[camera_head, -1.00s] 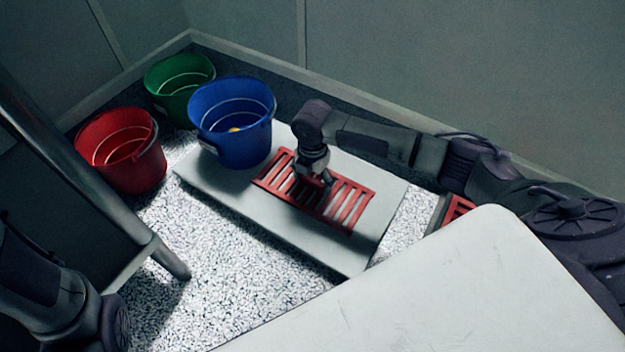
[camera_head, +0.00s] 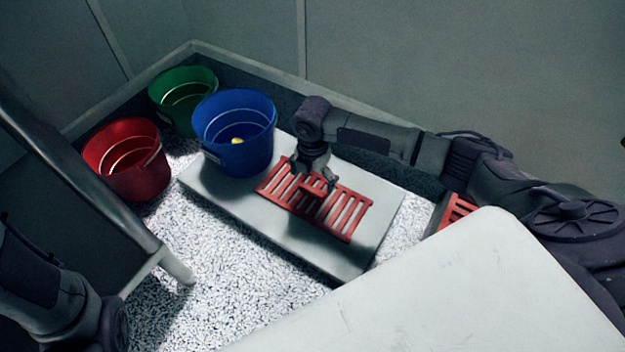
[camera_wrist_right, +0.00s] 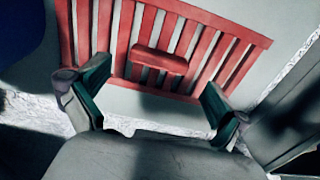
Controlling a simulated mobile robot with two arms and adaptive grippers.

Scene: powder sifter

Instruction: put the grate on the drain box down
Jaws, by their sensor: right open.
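The red slatted grate (camera_head: 347,215) lies flat on a pale grey slab (camera_head: 225,187), with its raised block-shaped handle (camera_head: 316,188) in the middle. My right gripper (camera_head: 315,178) is over the handle, its fingers spread apart and empty. In the right wrist view, the grate (camera_wrist_right: 205,60) and its handle (camera_wrist_right: 159,61) lie beyond the open fingertips (camera_wrist_right: 157,85), clear of both. A second red slatted piece (camera_head: 456,211) shows at the right, partly hidden by a white panel. I cannot tell which thing is the drain box. My left gripper is out of view.
A blue bucket (camera_head: 232,155) with a small yellow thing inside stands at the slab's left end. A green bucket (camera_head: 172,112) and a red bucket (camera_head: 128,178) stand beside it. The white panel (camera_head: 450,300) fills the lower right. The speckled floor (camera_head: 235,265) in front is clear.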

